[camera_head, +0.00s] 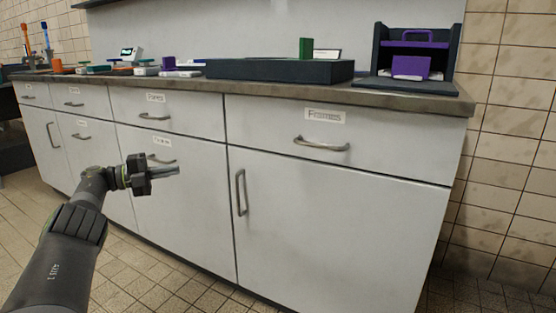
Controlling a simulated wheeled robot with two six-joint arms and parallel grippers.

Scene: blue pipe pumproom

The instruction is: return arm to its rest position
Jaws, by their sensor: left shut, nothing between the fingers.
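My left arm (70,238) comes in from the lower left. My left gripper (176,170) is shut and empty, held in the air in front of the white cabinet doors. My right gripper is not in view.
A cabinet with a grey worktop (400,101) fills the view, its drawers closed. The "Frames" drawer (378,139) has a protruding handle. On top are a dark tray (270,71), a dark open box (448,68) with purple parts and several small items. Tiled floor (133,285) is clear.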

